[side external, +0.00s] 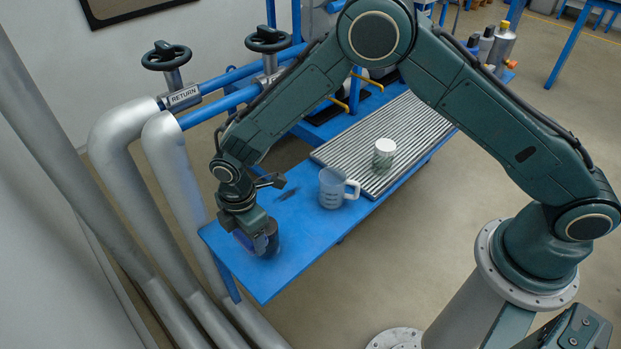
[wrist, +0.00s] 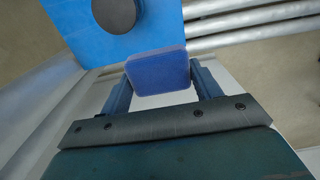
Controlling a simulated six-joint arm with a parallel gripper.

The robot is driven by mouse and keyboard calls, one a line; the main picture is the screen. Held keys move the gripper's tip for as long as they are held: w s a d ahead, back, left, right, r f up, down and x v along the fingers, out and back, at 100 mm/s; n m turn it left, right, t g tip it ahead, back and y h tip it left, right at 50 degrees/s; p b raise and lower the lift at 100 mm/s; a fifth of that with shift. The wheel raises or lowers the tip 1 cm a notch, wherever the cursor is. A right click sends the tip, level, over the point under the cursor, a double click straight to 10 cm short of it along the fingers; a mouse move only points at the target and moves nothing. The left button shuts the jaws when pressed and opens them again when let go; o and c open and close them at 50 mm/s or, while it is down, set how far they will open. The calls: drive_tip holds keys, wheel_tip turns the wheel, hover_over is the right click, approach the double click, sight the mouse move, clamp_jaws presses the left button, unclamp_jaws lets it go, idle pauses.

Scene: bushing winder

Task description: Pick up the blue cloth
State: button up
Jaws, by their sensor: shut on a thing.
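The blue cloth (wrist: 158,72) looks like a flat, folded pad with rounded corners in the wrist view. My gripper (wrist: 162,85) is shut on it, with one finger at each side. In the side view my gripper (side external: 248,236) is low over the near left end of the blue table (side external: 290,258), pointing down. Only a small part of the cloth (side external: 242,241) shows there, beneath the gripper. I cannot tell whether the cloth touches the tabletop.
A dark round object (wrist: 113,14) stands on the table close to the cloth. Silver pipes (side external: 170,170) run along the table's left.

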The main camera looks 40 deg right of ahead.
drive_tip(key=shift+r, duration=1.8)
drive_tip(key=o, duration=0.4)
drive_tip(key=c, duration=0.3)
drive_tip(key=shift+w+d+f, duration=0.15)
drive_tip(key=shift+w, duration=0.1)
drive_tip(key=w+d+f, duration=0.6)
drive_tip(key=w+d, duration=0.1)
drive_tip(key=d, duration=0.1)
drive_tip(key=w+d+f, duration=0.6)
drive_tip(key=w+d, duration=0.2)
drive_tip(key=d, duration=0.1)
drive_tip(key=shift+w+d, duration=0.25)
drive_tip(key=shift+d, duration=0.05)
